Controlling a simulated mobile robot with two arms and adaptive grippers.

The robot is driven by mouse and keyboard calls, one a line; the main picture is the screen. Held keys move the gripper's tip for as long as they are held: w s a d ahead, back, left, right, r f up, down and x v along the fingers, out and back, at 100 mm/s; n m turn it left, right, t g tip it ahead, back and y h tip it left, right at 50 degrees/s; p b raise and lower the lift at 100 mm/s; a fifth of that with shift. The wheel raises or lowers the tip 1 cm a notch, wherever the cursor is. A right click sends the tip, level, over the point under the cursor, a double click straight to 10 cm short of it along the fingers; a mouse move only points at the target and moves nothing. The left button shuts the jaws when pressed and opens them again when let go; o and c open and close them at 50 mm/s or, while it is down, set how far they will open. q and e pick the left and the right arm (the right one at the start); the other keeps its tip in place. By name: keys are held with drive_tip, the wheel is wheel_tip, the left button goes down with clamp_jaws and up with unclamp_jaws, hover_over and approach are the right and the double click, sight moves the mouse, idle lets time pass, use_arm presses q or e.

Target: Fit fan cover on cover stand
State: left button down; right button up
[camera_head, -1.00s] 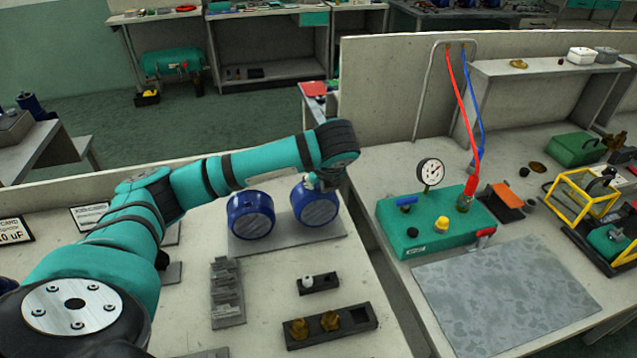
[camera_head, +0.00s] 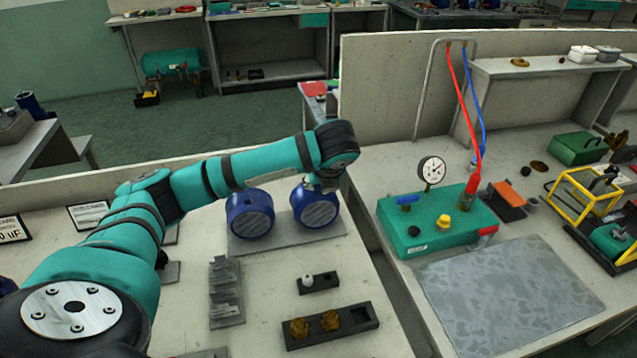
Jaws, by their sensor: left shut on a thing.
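Two blue fan covers with grey, ribbed round faces are at the back of the left bench. The left cover (camera_head: 250,214) is on the grey cover stand (camera_head: 281,245). My left gripper (camera_head: 325,184) is shut on the right cover (camera_head: 315,207), at its upper right edge. This cover is over the right part of the stand; I cannot tell whether it touches the plate. My right gripper is not in view.
In front of the stand are a grey slotted rack (camera_head: 226,292), a small black block with a white knob (camera_head: 319,283) and a black tray with brass fittings (camera_head: 331,325). A green pump test box (camera_head: 437,223) with a gauge and hoses stands on the right bench.

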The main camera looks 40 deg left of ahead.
use_arm(q)
drive_tip(key=shift+w+a+f+b, duration=0.1)
drive_tip(key=shift+w+a+b, duration=0.1)
drive_tip(key=shift+b, duration=0.1)
idle(0.6)
drive_tip(key=c, duration=1.2)
unclamp_jaws()
drive_tip(key=p+v, duration=0.3)
drive_tip(key=v, duration=0.3)
drive_tip(key=shift+v, duration=6)
